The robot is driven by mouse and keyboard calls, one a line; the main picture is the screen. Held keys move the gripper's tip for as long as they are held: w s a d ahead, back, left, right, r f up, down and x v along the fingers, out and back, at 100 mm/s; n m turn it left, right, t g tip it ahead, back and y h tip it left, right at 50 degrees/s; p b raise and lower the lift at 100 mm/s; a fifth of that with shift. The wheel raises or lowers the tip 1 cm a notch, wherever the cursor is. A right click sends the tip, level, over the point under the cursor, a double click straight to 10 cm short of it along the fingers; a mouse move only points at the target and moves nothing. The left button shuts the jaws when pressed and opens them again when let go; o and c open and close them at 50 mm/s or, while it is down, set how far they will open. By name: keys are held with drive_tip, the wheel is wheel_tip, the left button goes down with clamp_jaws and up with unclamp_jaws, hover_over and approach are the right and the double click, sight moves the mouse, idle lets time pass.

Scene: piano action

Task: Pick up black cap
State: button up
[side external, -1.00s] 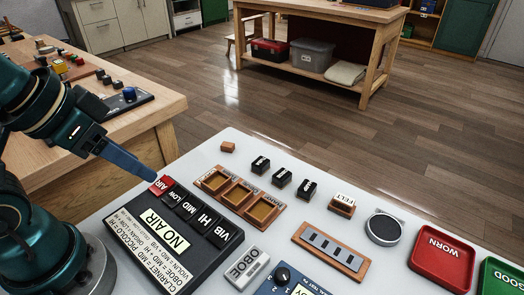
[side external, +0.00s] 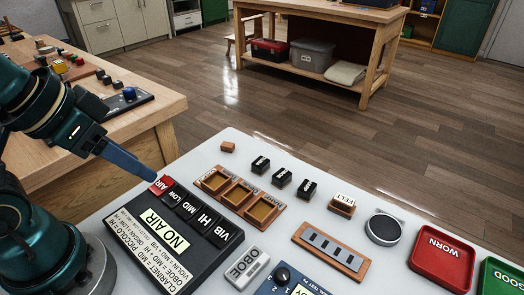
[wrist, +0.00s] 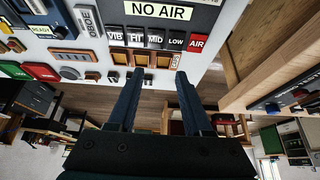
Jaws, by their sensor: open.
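Three small black caps with white labels stand in a row on the white table: the left one (side external: 260,165), the middle one (side external: 282,178) and the right one (side external: 307,190). I cannot tell which of them the task means. Black keys (side external: 200,217) also sit on the NO AIR panel (side external: 140,237), beside a red AIR key (side external: 161,185). My gripper (side external: 154,178) is low over the red key's end of the panel, away from the three caps. In the wrist view my gripper (wrist: 157,76) has its two fingers apart with nothing between them.
A wooden tray with three recesses (side external: 237,199) lies between the panel and the caps. A FELT block (side external: 342,205), a slotted wooden rack (side external: 331,250), a round dark dish (side external: 384,228), a red WORN tray (side external: 441,259) and a green GOOD tray (side external: 502,276) stand to the right.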

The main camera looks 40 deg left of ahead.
drive_tip(key=o, duration=0.4)
drive_tip(key=shift+c, duration=0.2)
